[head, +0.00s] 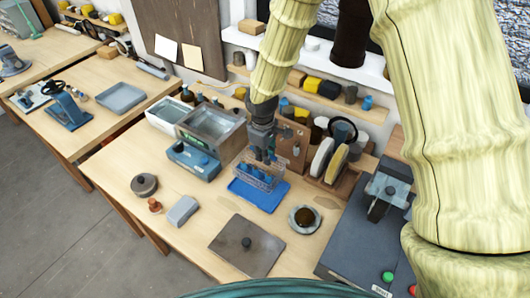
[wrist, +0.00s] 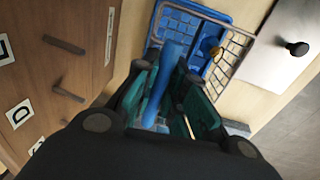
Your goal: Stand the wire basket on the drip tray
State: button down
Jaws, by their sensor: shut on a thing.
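The wire basket (head: 271,182) is an open wire frame with several blue things in it, standing roughly upright over the blue drip tray (head: 266,204). My gripper (head: 262,157) points down into it from above and is shut on its blue handle. In the wrist view, the blue handle (wrist: 168,72) runs between the green fingers, with the basket's wire rim (wrist: 241,44) to its right. The tray (wrist: 222,10) shows beneath and beyond the wires. I cannot tell whether the basket's underside touches the tray.
A dark plate with a knob (head: 246,243) and a round dish (head: 304,218) lie in front.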

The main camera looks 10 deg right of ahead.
aim_at(265, 169)
jog(key=shift+f+b, duration=2.25)
jog(key=shift+f, duration=1.4)
jog(key=shift+f, duration=0.1)
jog(key=c, duration=1.4)
grip_release()
jog(key=r, duration=1.2)
jog(key=shift+s+a, duration=0.3)
jog(key=shift+s, duration=0.05)
jog(key=shift+f, duration=0.1)
